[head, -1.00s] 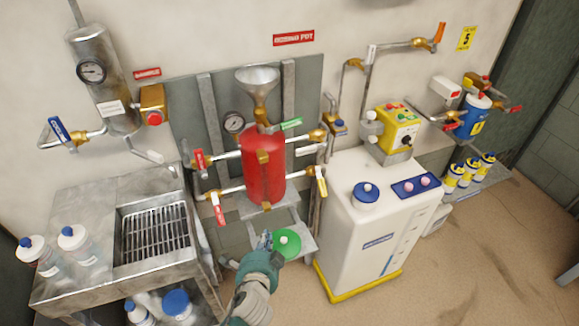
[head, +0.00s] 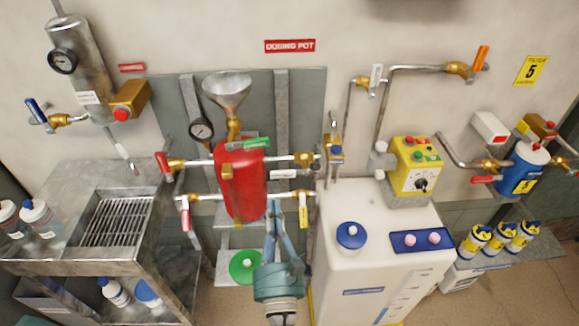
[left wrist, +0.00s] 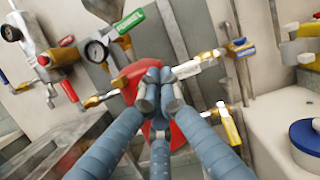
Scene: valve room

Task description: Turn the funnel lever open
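The funnel (head: 228,88) stands above the red dosing pot (head: 242,180), joined by a brass neck. The funnel lever (head: 256,143) is a green handle at that neck, pointing right and roughly level. In the left wrist view the green lever (left wrist: 130,21) shows at upper left. My left gripper (head: 273,204) is below and right of the lever, in front of the pot's lower right side, apart from the lever. In the left wrist view its fingertips (left wrist: 158,90) are together with nothing between them, covering part of the pot. My right gripper is not in view.
Red-handled valves (head: 162,165) flank the pot on the left, and a yellow-handled valve (head: 303,210) sits close right of my gripper. A white tank (head: 370,270) stands at right, a metal sink bench (head: 60,180) at left. A gauge (head: 201,130) is left of the neck.

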